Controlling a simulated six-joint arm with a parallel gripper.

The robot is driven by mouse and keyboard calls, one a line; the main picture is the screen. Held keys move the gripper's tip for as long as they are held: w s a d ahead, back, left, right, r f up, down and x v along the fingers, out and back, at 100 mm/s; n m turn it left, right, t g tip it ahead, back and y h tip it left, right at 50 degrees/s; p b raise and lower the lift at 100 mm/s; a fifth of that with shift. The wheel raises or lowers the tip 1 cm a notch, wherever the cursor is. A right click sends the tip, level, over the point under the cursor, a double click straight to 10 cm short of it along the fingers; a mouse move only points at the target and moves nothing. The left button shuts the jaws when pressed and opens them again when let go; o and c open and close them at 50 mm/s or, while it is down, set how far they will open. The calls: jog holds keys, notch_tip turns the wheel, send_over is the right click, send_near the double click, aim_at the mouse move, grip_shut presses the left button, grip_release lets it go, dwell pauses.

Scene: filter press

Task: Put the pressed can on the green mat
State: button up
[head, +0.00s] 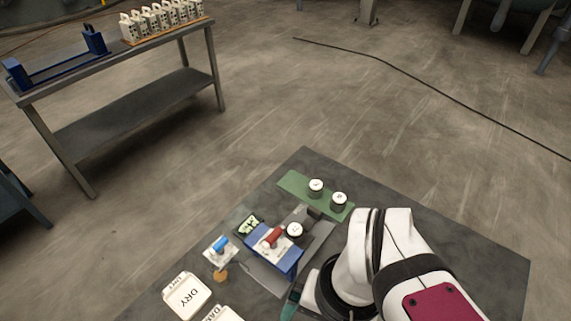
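The green mat (292,183) lies on the dark table beyond the press. Two dark cans with white lids stand upright on it: one can (316,188) near its middle and another can (339,201) toward its right end. A third can with a white lid (295,230) is at the far side of the blue press (287,263), which has a red cylinder on top. I cannot tell whether this third can touches the press. Which can is the pressed one is not marked.
A white box marked DRY (185,296) and a second white box (222,314) stand at the front left. A blue-handled piece (220,247) and a small display (249,224) sit left of the press. The table (475,262) is clear right of my arm.

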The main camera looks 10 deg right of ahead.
jog(key=w+m+y, duration=0.1)
jog(key=w+m, duration=0.5)
jog(key=w, duration=0.3)
jog(key=m+t+y, duration=0.1)
jog(key=m+t, duration=0.1)
jog(key=m, duration=1)
send_near(295, 229)
jog(key=x, duration=1)
grip_shut()
